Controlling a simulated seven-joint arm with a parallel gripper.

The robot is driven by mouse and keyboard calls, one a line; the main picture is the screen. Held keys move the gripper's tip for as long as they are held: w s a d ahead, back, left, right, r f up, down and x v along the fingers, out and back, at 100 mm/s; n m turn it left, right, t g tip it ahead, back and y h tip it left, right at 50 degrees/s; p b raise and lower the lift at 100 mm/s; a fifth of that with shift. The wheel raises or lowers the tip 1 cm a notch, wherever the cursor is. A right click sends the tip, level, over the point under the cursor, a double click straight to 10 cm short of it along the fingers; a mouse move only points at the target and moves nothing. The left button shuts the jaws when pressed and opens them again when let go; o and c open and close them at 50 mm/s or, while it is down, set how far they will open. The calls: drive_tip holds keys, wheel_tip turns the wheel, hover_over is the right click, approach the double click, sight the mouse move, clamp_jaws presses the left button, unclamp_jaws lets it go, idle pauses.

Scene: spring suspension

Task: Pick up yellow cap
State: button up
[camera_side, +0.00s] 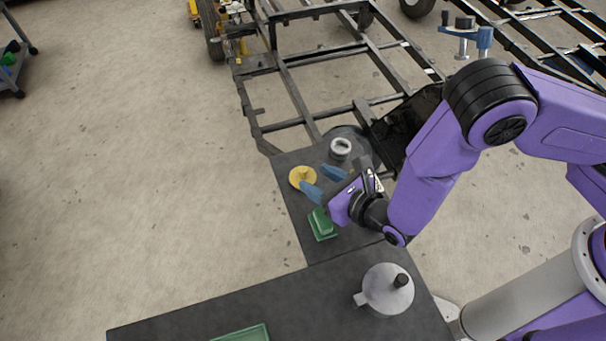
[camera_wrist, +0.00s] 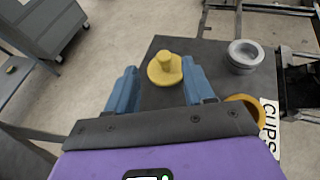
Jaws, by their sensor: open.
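The yellow cap (camera_side: 302,178) is a round disc with a raised knob, lying on the dark table near its left edge. In the wrist view the yellow cap (camera_wrist: 165,69) stands ahead of my gripper, between the lines of the two blue fingers but beyond their tips. My gripper (camera_side: 323,181) is open and empty, just to the right of the cap in the side view. It also shows in the wrist view (camera_wrist: 160,77), with its fingers wide apart. I see no contact between fingers and cap.
A grey ring (camera_side: 341,149) sits behind the cap. A green block (camera_side: 321,224) is in front of it. A yellow ring (camera_wrist: 244,108) lies by a "CUPS" label at right in the wrist view. A grey round part (camera_side: 387,289) stands on the nearer table. A metal frame borders the back.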

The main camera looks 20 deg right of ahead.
sight(303, 169)
drive_tip(key=x, duration=0.4)
drive_tip(key=shift+w+d, duration=0.15)
drive_tip(key=shift+d, duration=0.05)
clamp_jaws()
